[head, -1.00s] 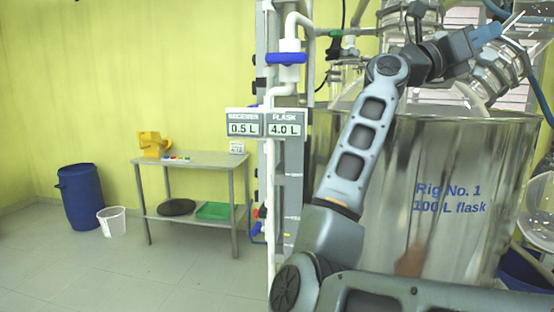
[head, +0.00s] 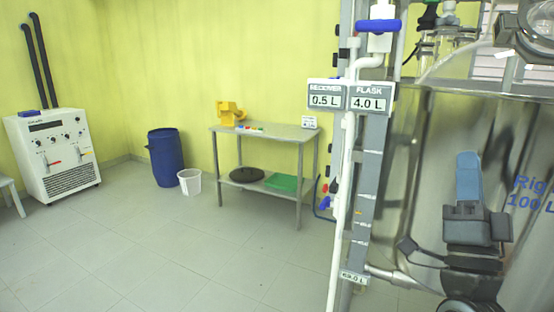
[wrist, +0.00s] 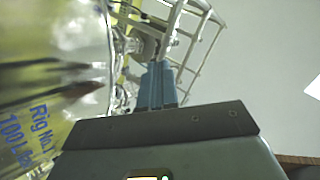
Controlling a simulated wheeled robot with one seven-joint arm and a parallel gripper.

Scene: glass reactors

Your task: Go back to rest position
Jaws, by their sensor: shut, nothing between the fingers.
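My gripper (head: 468,158) points upward in the lower right of the head view, in front of the shiny steel vessel (head: 430,170) marked "Rig No. 1, 100 L". Its blue fingers are together with nothing between them. Part of my arm shows below it at the picture's bottom edge. In the wrist view the blue fingers (wrist: 157,70) show closed beyond the dark gripper body. The vessel's wall with its blue lettering (wrist: 38,125) fills the left of that view.
A white pipe and post with "Receiver 0.5 L" and "Flask 4.0 L" signs (head: 350,97) stand left of the vessel. A metal table (head: 262,132), blue barrel (head: 166,158), white bucket (head: 190,181) and white cabinet unit (head: 53,155) stand farther back.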

